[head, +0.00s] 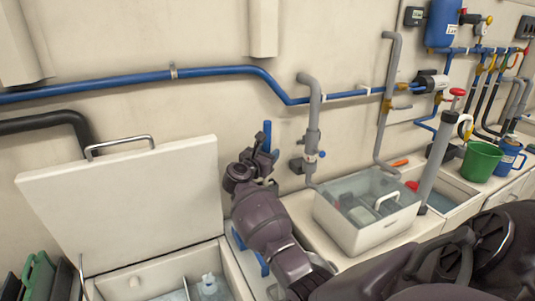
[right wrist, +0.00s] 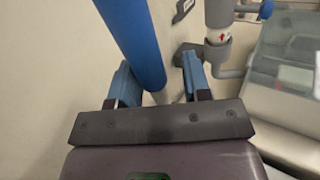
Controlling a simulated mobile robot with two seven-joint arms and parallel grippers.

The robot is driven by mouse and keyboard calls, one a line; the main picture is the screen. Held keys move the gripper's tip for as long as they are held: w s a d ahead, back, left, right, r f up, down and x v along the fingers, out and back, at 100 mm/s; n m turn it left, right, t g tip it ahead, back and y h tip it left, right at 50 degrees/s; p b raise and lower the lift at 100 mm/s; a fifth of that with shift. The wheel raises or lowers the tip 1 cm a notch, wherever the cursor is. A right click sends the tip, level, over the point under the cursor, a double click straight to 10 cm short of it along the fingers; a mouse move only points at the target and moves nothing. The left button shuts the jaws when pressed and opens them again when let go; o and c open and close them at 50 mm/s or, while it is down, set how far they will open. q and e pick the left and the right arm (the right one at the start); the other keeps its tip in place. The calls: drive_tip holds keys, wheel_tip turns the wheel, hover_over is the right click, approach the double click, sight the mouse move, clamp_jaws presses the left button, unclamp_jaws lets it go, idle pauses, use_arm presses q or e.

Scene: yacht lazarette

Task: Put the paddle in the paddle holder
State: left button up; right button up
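My right gripper (head: 264,160) is in the middle of the head view, in front of the wall and right of the raised white lid. A blue rod (head: 267,134), apparently part of the paddle, stands upright there. In the right wrist view the blue rod (right wrist: 137,40) slants down between the two blue-padded fingers of the gripper (right wrist: 158,80). It overlaps the left finger, and a gap shows before the right finger, which stands apart. Blue parts (head: 264,265) show low behind my arm; I cannot tell whether they belong to the paddle or its holder. My left gripper is out of view.
The raised white lid (head: 120,205) stands at left over an open compartment. A white bin (head: 366,240) sits right of my arm, with a grey pump (head: 435,160) beside it. A green bucket (head: 480,162) stands farther right. Blue and grey pipes run along the wall.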

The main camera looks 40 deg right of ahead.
drive_tip(key=shift+o, duration=0.5)
drive_tip(key=shift+a+f, duration=0.25)
drive_tip(key=v, duration=1)
drive_tip(key=shift+s+f+b, duration=0.2)
drive_tip(key=shift+s+b, duration=0.1)
drive_tip(key=shift+s, duration=0.1)
drive_tip(key=shift+a, duration=0.15)
